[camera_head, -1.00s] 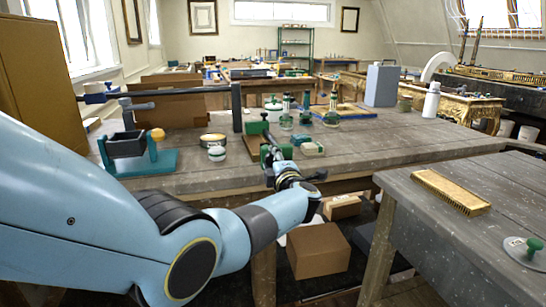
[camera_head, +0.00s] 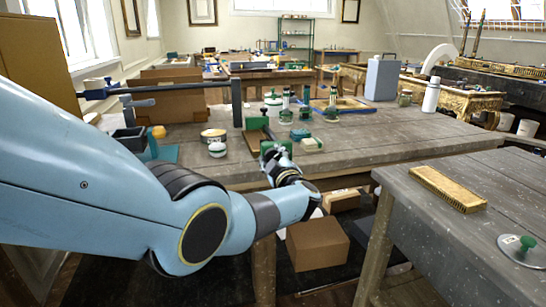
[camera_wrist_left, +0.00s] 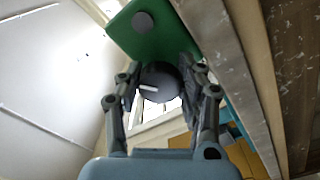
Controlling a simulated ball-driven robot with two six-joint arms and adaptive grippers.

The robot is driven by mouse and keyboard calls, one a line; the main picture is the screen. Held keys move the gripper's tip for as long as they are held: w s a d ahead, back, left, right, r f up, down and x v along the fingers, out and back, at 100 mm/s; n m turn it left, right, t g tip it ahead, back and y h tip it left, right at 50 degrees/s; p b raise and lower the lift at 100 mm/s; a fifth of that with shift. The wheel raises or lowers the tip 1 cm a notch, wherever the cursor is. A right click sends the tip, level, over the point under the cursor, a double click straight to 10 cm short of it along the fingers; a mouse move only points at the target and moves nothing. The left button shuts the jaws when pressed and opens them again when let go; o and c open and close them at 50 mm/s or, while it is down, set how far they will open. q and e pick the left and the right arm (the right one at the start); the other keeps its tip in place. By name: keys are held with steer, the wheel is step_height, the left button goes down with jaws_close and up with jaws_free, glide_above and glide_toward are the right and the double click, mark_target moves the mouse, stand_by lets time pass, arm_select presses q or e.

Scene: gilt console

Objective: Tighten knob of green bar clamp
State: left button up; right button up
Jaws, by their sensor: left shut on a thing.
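The green bar clamp (camera_head: 253,138) lies at the front edge of the wooden workbench, its green end toward me. In the left wrist view its green end block (camera_wrist_left: 150,35) fills the top, and its dark round knob (camera_wrist_left: 158,88) with a white mark sits below it. My left gripper (camera_head: 272,155) is at this end of the clamp. In the left wrist view its two fingers are on either side of the knob, shut on it. In the head view the knob is hidden by the gripper. My right gripper is not in view.
Tins (camera_head: 213,136), small jars and green-based items stand on the workbench (camera_head: 390,135) around the clamp. A dark bar with a blue end (camera_head: 96,84) is at the left. A nearer table (camera_head: 480,235) at right holds a brass-coloured block (camera_head: 447,188). A cardboard box (camera_head: 317,244) sits below.

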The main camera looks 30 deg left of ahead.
arm_select(q)
steer(key=shift+s+d+f, duration=0.15)
steer(key=shift+d+f, duration=0.05)
steer(key=shift+f, duration=0.25)
steer(key=o, duration=1.2)
steer(key=shift+d+r, duration=0.1)
steer(key=shift+r, duration=0.25)
steer(key=shift+a+r, duration=0.25)
steer(key=shift+a+f, duration=0.1)
steer(key=v, duration=0.8)
